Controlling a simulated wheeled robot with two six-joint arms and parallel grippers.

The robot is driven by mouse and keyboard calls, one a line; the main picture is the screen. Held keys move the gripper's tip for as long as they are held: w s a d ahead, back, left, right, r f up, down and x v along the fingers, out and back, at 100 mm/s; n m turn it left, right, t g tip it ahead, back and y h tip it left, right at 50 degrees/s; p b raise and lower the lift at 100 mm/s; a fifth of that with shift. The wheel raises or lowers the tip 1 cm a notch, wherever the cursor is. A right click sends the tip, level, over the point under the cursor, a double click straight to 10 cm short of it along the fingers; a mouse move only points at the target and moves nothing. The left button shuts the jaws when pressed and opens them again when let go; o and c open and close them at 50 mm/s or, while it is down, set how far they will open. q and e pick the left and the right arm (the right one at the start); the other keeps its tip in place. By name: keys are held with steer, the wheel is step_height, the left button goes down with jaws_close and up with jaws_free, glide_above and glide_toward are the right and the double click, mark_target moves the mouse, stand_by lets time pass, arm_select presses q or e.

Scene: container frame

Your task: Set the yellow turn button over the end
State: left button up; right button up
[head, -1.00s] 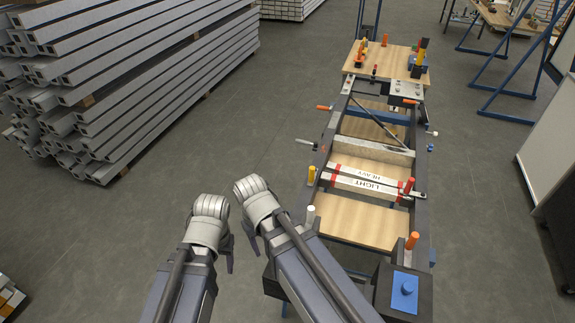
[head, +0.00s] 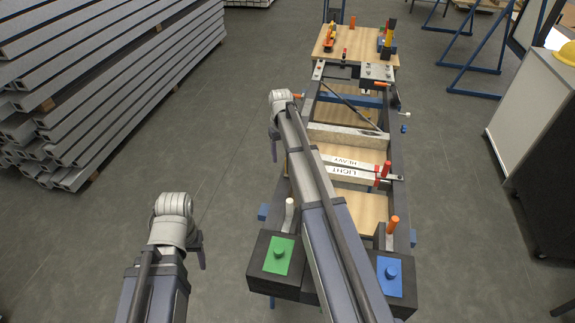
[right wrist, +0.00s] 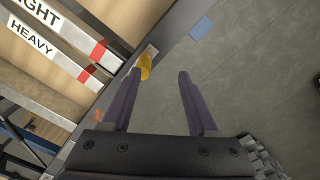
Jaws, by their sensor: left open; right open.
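The yellow turn button (right wrist: 145,66) is on the frame's dark side rail in the right wrist view, beside the red-striped ends of the bars marked LIGHT (right wrist: 60,22) and HEAVY (right wrist: 40,52). In the head view my right arm hides the button. My right gripper (right wrist: 159,74) is open and empty. Its left fingertip overlaps the button in the picture; I cannot tell whether they touch. In the head view the right gripper (head: 274,148) hangs at the left rail of the container frame (head: 399,215). My left gripper (head: 201,252) hangs empty over the floor at left.
Stacked grey beams (head: 90,80) lie left; floor between is clear.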

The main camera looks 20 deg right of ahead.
steer(key=d, duration=0.1)
steer(key=w+d, duration=0.1)
steer(key=shift+d, duration=0.35)
step_height(320, 180, down, 8)
steer(key=b, duration=0.8)
steer(key=shift+r, duration=0.1)
jaws_close()
stand_by(0.9)
